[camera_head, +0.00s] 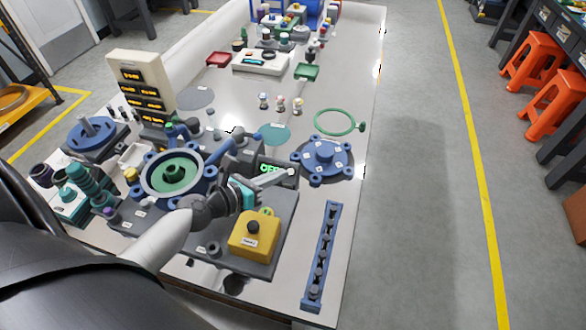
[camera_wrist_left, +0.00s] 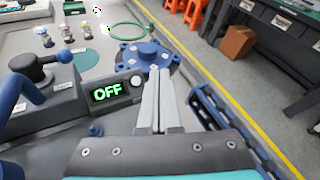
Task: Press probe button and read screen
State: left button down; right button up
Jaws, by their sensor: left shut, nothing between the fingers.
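A dark grey probe unit carries a small screen (camera_wrist_left: 106,92) that reads "OFF" in green letters. The screen also shows in the head view (camera_head: 270,168). A round white button (camera_wrist_left: 137,82) sits just right of the screen. My left gripper (camera_wrist_left: 160,72) is shut and empty, its fingers pointing forward, to the right of the button in the wrist view. In the head view my left gripper (camera_head: 288,174) has its fingertips close to the screen's right end. I cannot tell whether they touch the unit. My right gripper is not in view.
A blue flanged part (camera_head: 325,156) stands right beyond the fingertips. A yellow box with a dark knob (camera_head: 254,236) stands below the gripper, and a blue rack (camera_head: 322,260) lies at the right. A green ring (camera_head: 334,122) lies on clear table behind.

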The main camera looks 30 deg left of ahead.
aim_at(290, 171)
pick_arm(q)
jog(key=w+f+b, duration=0.2)
jog(key=b, duration=0.1)
jog(key=shift+a+f, duration=0.25)
jog(key=w+f+b, duration=0.1)
jog(key=f+b, duration=0.1)
jog(key=w+f+b, duration=0.1)
jog(key=shift+w+a, duration=0.25)
jog(key=shift+w, duration=0.05)
jog(key=shift+w+a+f+b, duration=0.1)
jog(key=shift+w+f+b, duration=0.35)
jog(key=shift+b, duration=0.15)
jog(key=shift+w, duration=0.1)
jog(key=shift+w+f, duration=0.1)
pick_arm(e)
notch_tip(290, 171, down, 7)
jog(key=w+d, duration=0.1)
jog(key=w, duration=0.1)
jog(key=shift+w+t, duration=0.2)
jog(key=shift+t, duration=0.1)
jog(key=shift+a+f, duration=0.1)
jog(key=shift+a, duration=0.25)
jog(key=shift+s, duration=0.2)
